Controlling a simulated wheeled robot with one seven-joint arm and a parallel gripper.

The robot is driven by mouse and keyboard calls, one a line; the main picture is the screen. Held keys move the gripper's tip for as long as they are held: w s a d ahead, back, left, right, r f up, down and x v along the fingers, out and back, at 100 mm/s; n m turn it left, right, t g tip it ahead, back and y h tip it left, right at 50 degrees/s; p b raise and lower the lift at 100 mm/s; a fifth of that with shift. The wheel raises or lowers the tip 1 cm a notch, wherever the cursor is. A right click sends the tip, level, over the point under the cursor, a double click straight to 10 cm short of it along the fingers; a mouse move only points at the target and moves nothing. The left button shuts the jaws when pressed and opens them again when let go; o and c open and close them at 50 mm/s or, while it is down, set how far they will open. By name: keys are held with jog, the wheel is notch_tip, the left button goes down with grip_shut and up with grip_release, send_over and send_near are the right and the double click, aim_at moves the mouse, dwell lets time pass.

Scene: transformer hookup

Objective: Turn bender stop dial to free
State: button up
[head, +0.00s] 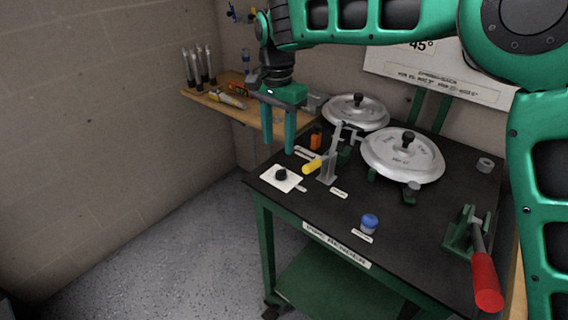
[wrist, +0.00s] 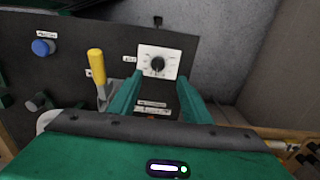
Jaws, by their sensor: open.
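The bender stop dial (head: 281,174) is a black knob on a white square plate at the left front corner of the black bench top. In the wrist view the dial (wrist: 157,64) sits on its plate, beyond and between my fingers. The plate's markings are too small to read. My gripper (head: 279,146) is open and empty, pointing down above the bench just behind the dial. Its green fingers (wrist: 160,98) show apart in the wrist view, and neither touches the dial.
A yellow-handled lever (head: 313,167) stands right of the dial. A blue knob (head: 369,221), two silver round discs (head: 403,155) and a red-handled lever (head: 485,280) are also on the bench (head: 325,210). A wooden shelf (head: 240,110) with tools is behind left.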

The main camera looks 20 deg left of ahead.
aim_at(281, 169)
jog(key=f, duration=0.9)
jog(key=shift+w+d+f, duration=0.15)
jog(key=shift+d, duration=0.1)
jog(key=c, duration=1)
